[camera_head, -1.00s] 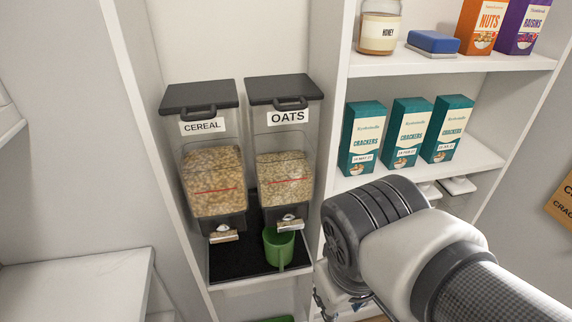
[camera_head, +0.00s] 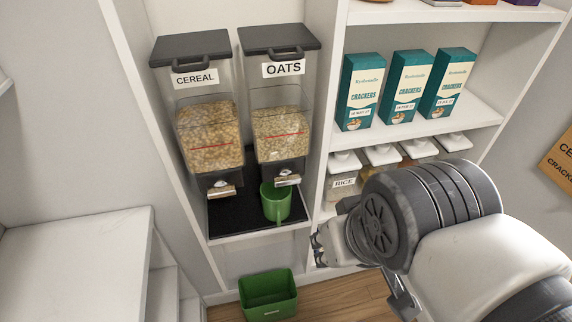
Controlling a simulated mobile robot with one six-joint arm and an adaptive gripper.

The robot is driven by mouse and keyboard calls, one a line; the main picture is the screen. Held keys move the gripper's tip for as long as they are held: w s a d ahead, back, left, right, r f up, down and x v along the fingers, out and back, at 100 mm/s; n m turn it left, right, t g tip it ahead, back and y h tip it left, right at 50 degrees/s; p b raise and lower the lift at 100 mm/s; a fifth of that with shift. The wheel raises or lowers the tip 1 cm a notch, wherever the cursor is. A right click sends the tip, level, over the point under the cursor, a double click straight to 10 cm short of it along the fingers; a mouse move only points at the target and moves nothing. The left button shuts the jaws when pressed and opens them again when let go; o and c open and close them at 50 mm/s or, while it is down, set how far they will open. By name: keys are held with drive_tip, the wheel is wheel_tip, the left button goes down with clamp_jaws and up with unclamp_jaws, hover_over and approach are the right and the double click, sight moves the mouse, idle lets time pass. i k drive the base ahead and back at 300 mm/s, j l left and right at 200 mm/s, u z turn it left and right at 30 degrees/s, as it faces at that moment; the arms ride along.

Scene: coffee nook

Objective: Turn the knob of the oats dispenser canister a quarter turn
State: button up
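The oats dispenser canister (camera_head: 280,103) stands on the shelf, labelled OATS, with a dark lid and oats inside. Its metallic knob (camera_head: 287,180) is at the bottom front. A green mug (camera_head: 276,203) stands below and in front of the canister's base on a black mat (camera_head: 235,213). My gripper (camera_head: 318,248) is low and to the right of the mug, apart from the knob. It shows small and partly hidden behind my arm, so I cannot tell whether it is open or shut.
The cereal canister (camera_head: 208,125) stands close on the left. A shelf divider rises right of the oats, with cracker boxes (camera_head: 411,88) and a rice jar (camera_head: 343,178) beyond it. A green bin (camera_head: 267,295) sits on the floor. A white counter (camera_head: 75,262) is at the left.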

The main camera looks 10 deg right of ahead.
sight(285, 176)
drive_tip(key=k+j, duration=0.15)
drive_tip(key=j, duration=0.2)
drive_tip(key=k+j, duration=0.2)
drive_tip(key=j, duration=0.15)
drive_tip(key=k+j, duration=0.15)
drive_tip(key=j, duration=0.2)
drive_tip(key=z, duration=0.05)
